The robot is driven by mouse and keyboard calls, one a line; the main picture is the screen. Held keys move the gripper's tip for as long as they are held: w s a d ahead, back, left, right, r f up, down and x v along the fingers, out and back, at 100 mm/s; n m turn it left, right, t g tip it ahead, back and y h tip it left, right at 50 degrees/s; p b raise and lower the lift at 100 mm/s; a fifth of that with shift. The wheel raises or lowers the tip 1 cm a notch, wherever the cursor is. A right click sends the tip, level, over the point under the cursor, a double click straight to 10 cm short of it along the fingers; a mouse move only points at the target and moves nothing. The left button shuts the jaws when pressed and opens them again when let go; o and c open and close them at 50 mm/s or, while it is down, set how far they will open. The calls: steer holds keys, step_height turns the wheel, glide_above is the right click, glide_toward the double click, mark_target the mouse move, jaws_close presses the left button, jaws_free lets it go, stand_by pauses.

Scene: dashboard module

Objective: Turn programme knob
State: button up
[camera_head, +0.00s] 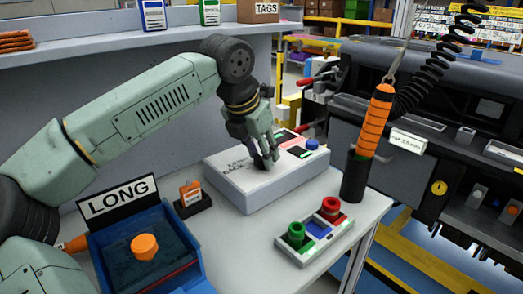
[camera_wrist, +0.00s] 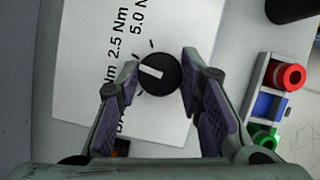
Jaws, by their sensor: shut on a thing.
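The programme knob (camera_wrist: 161,74) is round and black with a white pointer line. It sits on a white box (camera_head: 240,192) on the table. In the wrist view the pointer line points left, on the side of printed torque labels, among them "2.5 Nm" and a partly cut "5.0 N". My gripper (camera_wrist: 160,76) has one finger on each side of the knob and is shut on it. In the head view my gripper (camera_head: 262,158) reaches down to the box top and hides most of the knob.
A block with green and red buttons (camera_head: 315,232) stands in front of the box. A black holder with an orange driver (camera_head: 376,125) is at right. A blue bin (camera_head: 190,280) marked "LONG" and an orange-tagged stand (camera_head: 192,203) are at left.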

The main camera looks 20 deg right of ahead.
steer(key=shift+m+g, duration=0.4)
steer(key=shift+m, duration=0.5)
steer(key=o, duration=1.1)
steer(key=v, duration=1.2)
steer(key=shift+a, duration=0.15)
steer(key=shift+f, duration=0.1)
